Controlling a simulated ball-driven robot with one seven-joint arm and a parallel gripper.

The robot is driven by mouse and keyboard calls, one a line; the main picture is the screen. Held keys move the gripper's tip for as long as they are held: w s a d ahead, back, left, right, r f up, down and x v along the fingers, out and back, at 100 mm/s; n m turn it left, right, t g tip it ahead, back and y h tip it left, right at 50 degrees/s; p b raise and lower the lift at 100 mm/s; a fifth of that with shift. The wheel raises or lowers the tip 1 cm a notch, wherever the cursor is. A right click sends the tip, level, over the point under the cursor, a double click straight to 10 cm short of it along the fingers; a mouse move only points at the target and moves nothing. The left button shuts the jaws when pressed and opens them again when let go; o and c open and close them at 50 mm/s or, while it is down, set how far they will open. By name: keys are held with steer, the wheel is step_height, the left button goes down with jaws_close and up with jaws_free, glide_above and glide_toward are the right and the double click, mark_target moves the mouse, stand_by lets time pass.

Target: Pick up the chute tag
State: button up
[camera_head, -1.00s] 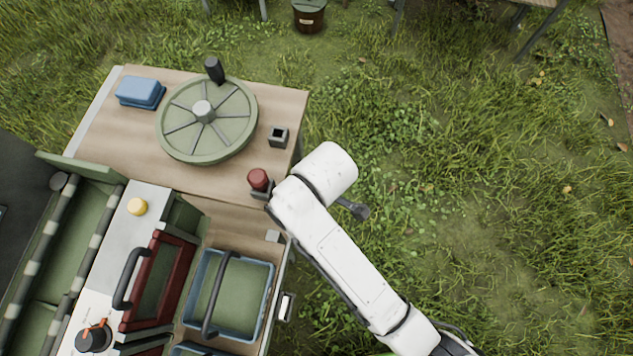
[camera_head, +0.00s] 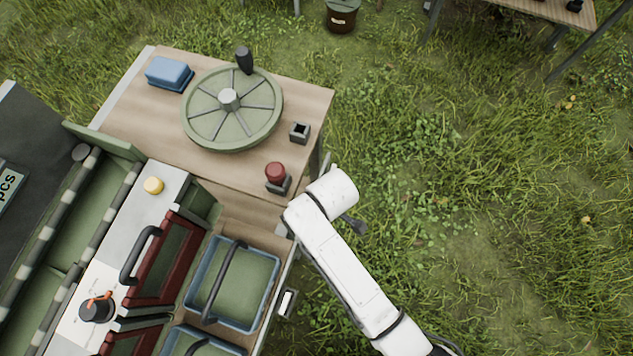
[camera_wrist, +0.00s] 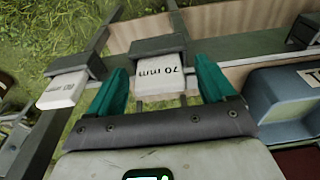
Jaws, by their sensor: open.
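A white tag printed "70 mm" (camera_wrist: 160,82) hangs below a grey holder (camera_wrist: 158,45) in the wrist view, and I take it for the chute tag. My gripper (camera_wrist: 162,76) is open, with one teal finger on each side of this tag. I cannot tell whether the fingers touch it. A second white tag (camera_wrist: 63,90) sits under another grey holder to the left, outside the fingers. In the head view a white tag (camera_head: 287,303) shows on the stand's right edge; my gripper itself is hidden there behind the arm.
Right of the fingers in the wrist view is a blue bin (camera_wrist: 280,100). In the head view, the wooden table (camera_head: 130,125) carries a green spoked wheel (camera_head: 255,120), a blue box (camera_head: 168,72) and a red-topped knob (camera_head: 275,172). Open grass lies to the right.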

steer(key=c, duration=1.1)
steer(key=shift+r, duration=0.15)
steer(key=shift+r, duration=0.55)
steer(key=s+d+r, duration=0.6)
steer(key=s+r, duration=0.6)
steer(key=s, duration=0.1)
step_height(320, 180, up, 7)
steer(key=p, duration=0.9)
steer(key=shift+w+f, duration=0.15)
steer(key=shift+w, duration=0.1)
